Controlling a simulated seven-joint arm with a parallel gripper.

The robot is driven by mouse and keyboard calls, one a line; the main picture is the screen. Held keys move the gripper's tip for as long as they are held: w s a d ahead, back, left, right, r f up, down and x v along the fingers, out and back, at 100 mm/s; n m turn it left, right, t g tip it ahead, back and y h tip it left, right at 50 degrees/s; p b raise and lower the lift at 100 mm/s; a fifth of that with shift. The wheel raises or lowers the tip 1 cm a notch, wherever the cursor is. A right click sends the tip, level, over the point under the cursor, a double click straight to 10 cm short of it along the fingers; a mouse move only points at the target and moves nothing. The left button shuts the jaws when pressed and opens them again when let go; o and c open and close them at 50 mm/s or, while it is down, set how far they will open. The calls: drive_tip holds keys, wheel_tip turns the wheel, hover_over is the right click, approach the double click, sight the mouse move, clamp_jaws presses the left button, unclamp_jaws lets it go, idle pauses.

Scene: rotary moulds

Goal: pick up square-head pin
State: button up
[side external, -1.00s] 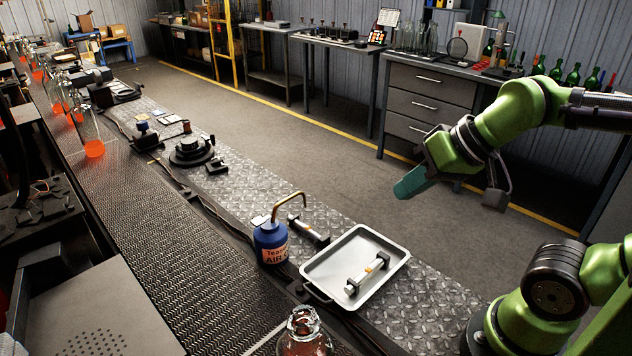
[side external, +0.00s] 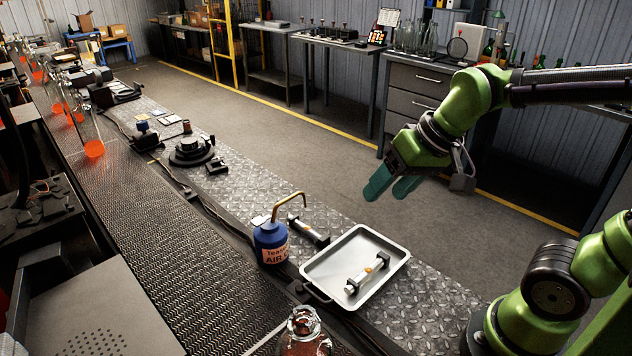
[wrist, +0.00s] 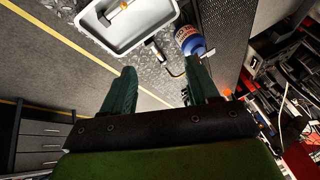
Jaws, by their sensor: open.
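A metal pin with blocky ends and an orange band (side external: 367,273) lies in a shallow grey tray (side external: 395,265). A second, similar pin with darker ends (side external: 308,230) lies on the plate just outside the tray's far left side. I cannot tell for sure which has the square head. My gripper (side external: 388,194) is open and empty, high above and behind the tray, with its teal fingers apart. In the wrist view my gripper (wrist: 163,82) has the tray pin (wrist: 122,7) near the top edge, partly cut off, and the second pin (wrist: 156,50) beyond the fingers.
A blue oil can with a curved brass spout (side external: 270,242) stands left of the tray, close to the second pin. A glass bottle (side external: 303,335) stands in the front. A dark round fixture (side external: 191,150) sits farther along the plate. The plate right of the tray is clear.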

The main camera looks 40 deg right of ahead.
drive_tip(key=w+d+f+n+g+h, duration=0.1)
drive_tip(key=w+f+n+g, duration=0.35)
drive_tip(key=w, duration=1.05)
hover_over(323, 236)
drive_tip(key=shift+m+g+h, duration=0.35)
drive_tip(key=shift+h, duration=0.05)
drive_tip(key=f, duration=1.1)
drive_tip(key=shift+w+d+f, duration=0.15)
drive_tip(key=shift+w+f, duration=0.15)
drive_tip(key=shift+w, duration=0.05)
drive_tip(key=shift+s+f, duration=0.2)
drive_tip(key=shift+f, duration=1.2)
drive_tip(key=shift+s+f, duration=0.15)
drive_tip(key=shift+f, duration=1.2)
clamp_jaws()
